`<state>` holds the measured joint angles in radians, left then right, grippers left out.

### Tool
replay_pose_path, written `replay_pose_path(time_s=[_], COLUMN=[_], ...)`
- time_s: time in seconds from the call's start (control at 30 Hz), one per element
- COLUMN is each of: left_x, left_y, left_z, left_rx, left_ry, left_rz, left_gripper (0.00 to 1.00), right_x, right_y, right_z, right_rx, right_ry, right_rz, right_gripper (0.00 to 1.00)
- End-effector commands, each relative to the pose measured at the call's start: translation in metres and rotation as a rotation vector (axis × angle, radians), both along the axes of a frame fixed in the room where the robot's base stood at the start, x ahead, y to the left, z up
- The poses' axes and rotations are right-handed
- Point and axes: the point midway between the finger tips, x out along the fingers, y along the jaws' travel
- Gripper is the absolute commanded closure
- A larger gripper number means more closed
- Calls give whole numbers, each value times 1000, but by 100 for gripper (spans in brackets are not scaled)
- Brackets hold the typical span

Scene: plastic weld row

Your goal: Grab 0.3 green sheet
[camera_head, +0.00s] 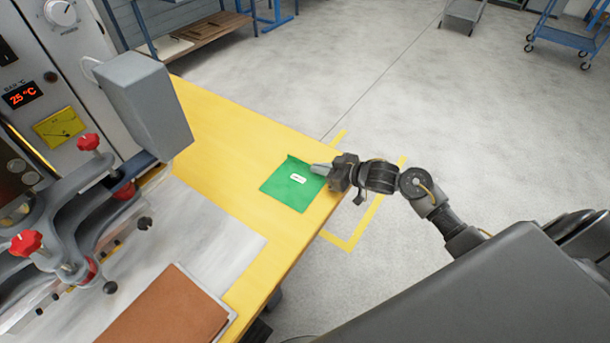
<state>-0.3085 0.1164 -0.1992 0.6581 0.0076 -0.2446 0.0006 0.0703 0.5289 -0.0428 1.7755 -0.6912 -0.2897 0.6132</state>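The green sheet (289,190) lies on the yellow tabletop (225,130) near its right edge. It has a small white label (298,178) with print too small to read. My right gripper (318,169) is at the sheet's upper right edge, with its fingertips over or touching that edge. The sheet's upper corner looks slightly raised. I cannot tell whether the fingers are closed on the sheet. My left gripper is not in view.
A machine with red knobs (26,243) and a grey box head (145,103) stands on the left. A brown sheet stack (166,310) lies at the near edge. Yellow tabletop around the green sheet is clear. Carts (567,36) stand far off on the open floor.

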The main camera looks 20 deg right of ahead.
Motion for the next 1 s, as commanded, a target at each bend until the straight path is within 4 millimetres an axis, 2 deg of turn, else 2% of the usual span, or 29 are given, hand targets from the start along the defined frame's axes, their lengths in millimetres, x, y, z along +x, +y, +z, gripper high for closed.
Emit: replay_pose_path(time_s=[0.2, 0.37, 0.63, 0.8, 1.0], left_x=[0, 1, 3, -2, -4], left_y=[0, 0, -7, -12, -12], left_z=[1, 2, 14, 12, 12], left_rx=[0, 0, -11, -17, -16], left_ry=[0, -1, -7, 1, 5], left_rz=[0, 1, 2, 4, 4], left_gripper=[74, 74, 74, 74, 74], right_x=[0, 0, -51, -92, -121], right_y=[0, -1, -13, -23, -30], right_z=[9, 35, 94, 108, 122], right_rx=[0, -3, -7, -6, -2], right_ry=[-1, -5, -2, 3, 3], right_rz=[0, 2, 4, 2, 2], right_gripper=[100, 100, 100, 100, 100])
